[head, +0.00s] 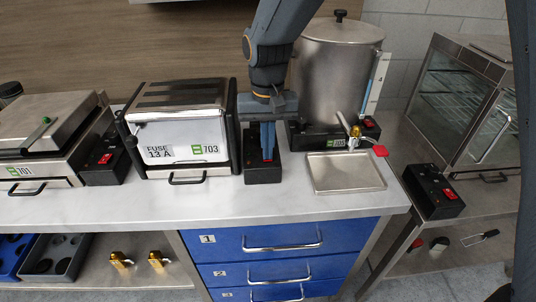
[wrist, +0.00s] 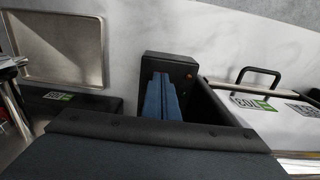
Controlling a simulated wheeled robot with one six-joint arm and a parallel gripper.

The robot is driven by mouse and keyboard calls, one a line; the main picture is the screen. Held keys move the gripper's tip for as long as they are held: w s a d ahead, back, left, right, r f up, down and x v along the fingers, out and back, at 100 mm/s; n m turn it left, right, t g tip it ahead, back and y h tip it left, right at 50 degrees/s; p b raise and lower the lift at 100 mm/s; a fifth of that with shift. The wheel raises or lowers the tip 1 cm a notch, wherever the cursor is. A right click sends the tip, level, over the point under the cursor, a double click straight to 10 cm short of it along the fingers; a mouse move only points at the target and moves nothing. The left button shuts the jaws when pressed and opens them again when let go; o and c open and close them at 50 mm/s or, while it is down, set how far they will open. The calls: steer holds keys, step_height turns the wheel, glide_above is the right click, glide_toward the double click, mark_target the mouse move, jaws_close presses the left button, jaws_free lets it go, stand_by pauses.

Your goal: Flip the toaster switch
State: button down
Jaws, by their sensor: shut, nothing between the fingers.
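The toaster (head: 190,130) is a steel and black unit on the counter, with a white front marked "FUSE 13 A" and 703. A black control box (head: 263,175) stands at its right side; the box also shows in the wrist view (wrist: 155,62). My gripper (head: 267,156) points down over this box, with its blue fingers shut and empty. In the wrist view the fingertips (wrist: 164,77) are at the box's top face; whether they touch it I cannot tell. The switch is mostly hidden behind the fingers. A small reddish light (wrist: 189,76) shows beside them.
A tall steel urn (head: 335,75) with a tap and a drip tray (head: 345,172) stand close right of my gripper. A unit marked 101 (head: 40,145) with a red-switched box is at left. A glass cabinet (head: 470,100) is at right. The counter's front strip is clear.

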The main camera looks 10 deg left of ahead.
step_height(320, 180, up, 7)
steer(key=p, duration=0.6)
stand_by(0.4)
stand_by(0.3)
